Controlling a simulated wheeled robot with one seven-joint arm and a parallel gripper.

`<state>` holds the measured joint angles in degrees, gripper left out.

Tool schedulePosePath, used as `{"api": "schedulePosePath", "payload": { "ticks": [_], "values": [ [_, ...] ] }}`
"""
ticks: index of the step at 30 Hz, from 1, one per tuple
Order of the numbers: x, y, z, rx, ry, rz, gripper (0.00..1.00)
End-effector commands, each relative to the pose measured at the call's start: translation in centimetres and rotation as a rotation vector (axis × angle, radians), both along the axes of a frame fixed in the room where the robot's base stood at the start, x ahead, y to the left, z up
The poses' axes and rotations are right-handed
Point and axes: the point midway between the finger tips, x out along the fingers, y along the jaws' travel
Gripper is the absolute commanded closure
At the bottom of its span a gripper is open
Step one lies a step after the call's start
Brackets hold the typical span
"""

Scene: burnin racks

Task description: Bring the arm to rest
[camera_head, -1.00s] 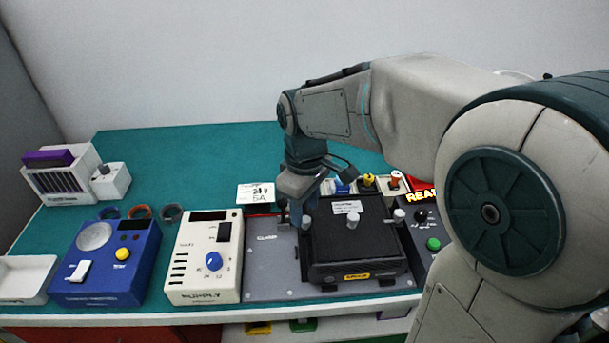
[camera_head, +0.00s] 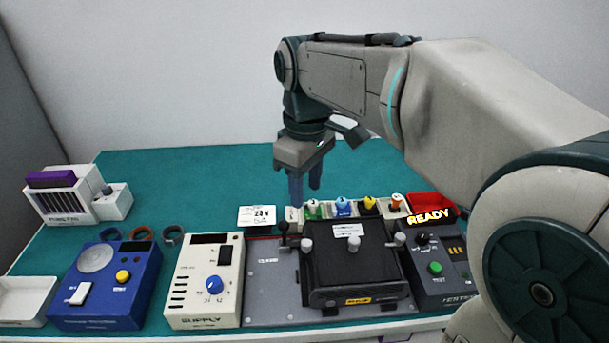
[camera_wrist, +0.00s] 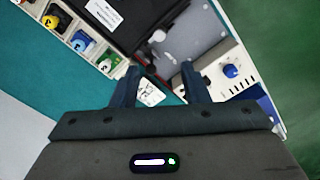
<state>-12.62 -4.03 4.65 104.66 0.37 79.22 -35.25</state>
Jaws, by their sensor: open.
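My gripper (camera_head: 305,188) hangs down above the back of the teal bench, its two blue fingers apart with nothing between them. It is behind the black clamp fixture (camera_head: 352,262) on the grey plate and close to the row of coloured plugs. In the wrist view my gripper (camera_wrist: 160,85) shows its fingers spread, with a small white card (camera_wrist: 150,92) visible between and beyond them. My arm reaches in from the right with its elbow raised.
A white supply box (camera_head: 204,285), a blue box (camera_head: 107,285) and a white tray (camera_head: 24,298) stand at the left. A tester box (camera_head: 437,270) with a lit READY sign (camera_head: 430,216) is at the right.

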Motion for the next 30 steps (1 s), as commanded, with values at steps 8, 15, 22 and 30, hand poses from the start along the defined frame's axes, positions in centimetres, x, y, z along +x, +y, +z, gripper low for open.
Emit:
{"api": "schedulePosePath", "payload": {
  "ticks": [8,15,22,30],
  "values": [
    [-1.1,-1.7,-1.0,0.005,-0.027,-0.107,0.59],
    [-5.9,-7.1,-5.5,0.043,-0.132,-0.524,0.59],
    [-10.0,-10.3,-9.7,0.096,-0.21,-0.843,0.59],
    [-11.1,-10.9,-11.0,0.114,-0.23,-0.933,0.59]
  ]
}}
